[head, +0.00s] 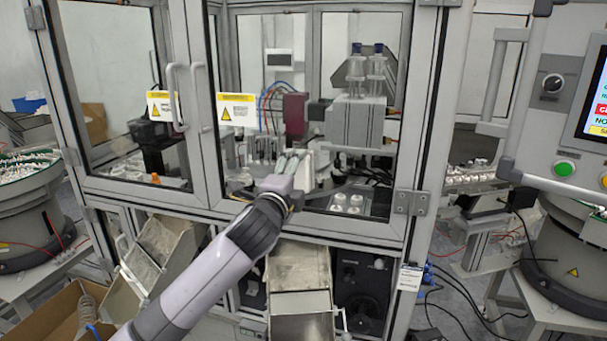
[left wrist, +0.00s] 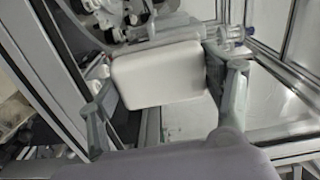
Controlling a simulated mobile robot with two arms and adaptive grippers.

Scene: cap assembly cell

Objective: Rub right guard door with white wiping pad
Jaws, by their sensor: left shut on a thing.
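The right guard door (head: 345,227) is a grey-framed clear panel on the front of the cell, seen shut in the head view. My left gripper (head: 293,166) is in front of its lower left part, shut on the white wiping pad (head: 305,174). In the left wrist view the pad (left wrist: 160,75) is a white rounded block between the two grey fingers of the gripper (left wrist: 165,103). I cannot tell whether the pad touches the door's pane. My right gripper is not in view.
The left guard door (head: 125,190) is beside it, with vertical handles (head: 172,95) between the doors. A yellow warning label (head: 237,109) is on the right door. A control panel (head: 565,110) stands at the right, and metal chutes (head: 300,285) lie below.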

